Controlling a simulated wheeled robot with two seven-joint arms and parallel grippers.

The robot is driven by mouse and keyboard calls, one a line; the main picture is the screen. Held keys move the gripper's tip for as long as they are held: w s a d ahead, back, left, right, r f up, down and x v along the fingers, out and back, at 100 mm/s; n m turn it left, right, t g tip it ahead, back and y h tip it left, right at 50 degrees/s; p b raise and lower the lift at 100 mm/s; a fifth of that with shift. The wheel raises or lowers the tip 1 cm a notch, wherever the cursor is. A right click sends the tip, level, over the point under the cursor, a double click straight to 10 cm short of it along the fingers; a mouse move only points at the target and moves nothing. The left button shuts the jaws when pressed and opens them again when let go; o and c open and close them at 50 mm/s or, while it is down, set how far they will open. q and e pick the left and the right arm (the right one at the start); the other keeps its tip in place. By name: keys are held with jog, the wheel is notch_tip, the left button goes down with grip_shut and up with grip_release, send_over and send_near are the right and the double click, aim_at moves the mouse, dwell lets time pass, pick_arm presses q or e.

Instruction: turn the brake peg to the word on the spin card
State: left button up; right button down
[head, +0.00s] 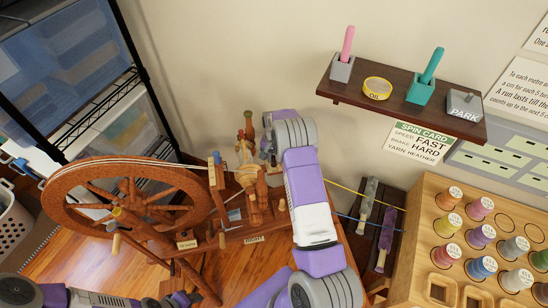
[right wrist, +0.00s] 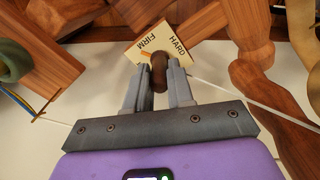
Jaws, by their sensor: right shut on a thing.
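The brake peg (right wrist: 159,70) is a dark brown knob in the right wrist view. My right gripper (right wrist: 160,75) is shut on it; in the head view this gripper (head: 268,148) is at the spinning wheel's upper right, where my arm hides the peg. Behind the peg is a cream dial plate (right wrist: 165,42) with the words FIRM and HARD. A small orange mark beside the peg lies below FIRM; its exact aim is unclear. The spin card (head: 419,142) reads speed FAST, brake HARD, yarn HEATHER. My left arm is at the bottom left; its fingers cannot be made out.
The wooden spinning wheel (head: 128,197) stands at left. A wall shelf (head: 390,98) holds pots, a yellow oil tin and a PARK block. A spool rack (head: 428,220) stands at right. A white line (right wrist: 245,100) runs beside my gripper.

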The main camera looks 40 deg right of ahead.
jog(key=c, duration=1)
grip_release()
notch_tip(320, 180, up, 8)
jog(key=shift+f+p, duration=0.2)
jog(key=shift+p, duration=1)
